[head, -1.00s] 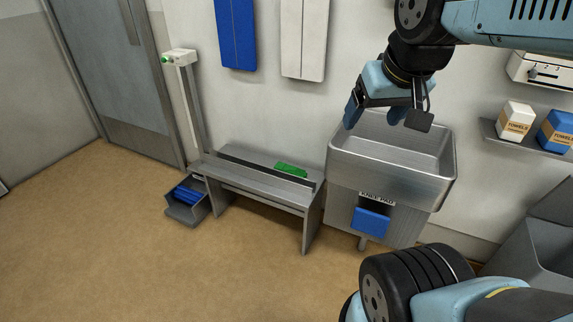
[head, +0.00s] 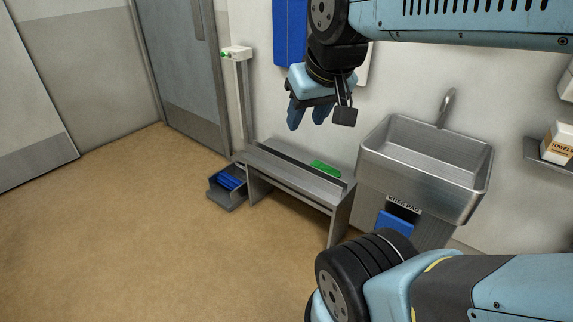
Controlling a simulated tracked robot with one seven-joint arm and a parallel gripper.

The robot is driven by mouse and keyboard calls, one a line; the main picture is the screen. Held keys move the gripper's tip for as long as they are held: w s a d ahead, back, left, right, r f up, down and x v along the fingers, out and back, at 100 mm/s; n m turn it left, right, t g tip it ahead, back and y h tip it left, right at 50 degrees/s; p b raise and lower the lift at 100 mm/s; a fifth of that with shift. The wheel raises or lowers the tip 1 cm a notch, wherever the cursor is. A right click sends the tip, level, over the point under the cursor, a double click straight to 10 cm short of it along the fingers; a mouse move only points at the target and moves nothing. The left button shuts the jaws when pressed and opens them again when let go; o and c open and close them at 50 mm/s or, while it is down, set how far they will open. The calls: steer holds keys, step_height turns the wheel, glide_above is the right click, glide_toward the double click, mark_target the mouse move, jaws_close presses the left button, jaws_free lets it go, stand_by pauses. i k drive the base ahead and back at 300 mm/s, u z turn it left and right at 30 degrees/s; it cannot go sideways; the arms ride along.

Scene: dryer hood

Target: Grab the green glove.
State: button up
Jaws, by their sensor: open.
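The green glove (head: 326,168) lies on top of the low grey metal bench (head: 283,175), toward its right end, near the wall. It looks small and flat from here. My gripper (head: 308,115) hangs in the air in the upper middle of the head view, in front of the wall. It appears above and a little left of the glove in the picture, clearly apart from it. Its two dark blue fingers are open, and nothing shows between them.
A steel sink (head: 425,165) stands right of the bench, with a blue knee pad (head: 394,222) below it. A grey bin with blue contents (head: 228,182) sits at the bench's left end, near a post (head: 242,100). The floor (head: 150,230) at left is clear.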

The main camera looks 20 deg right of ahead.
mark_target(317, 164)
steer(key=u, duration=1.15)
steer(key=i, duration=2.7)
steer(key=z, duration=3.2)
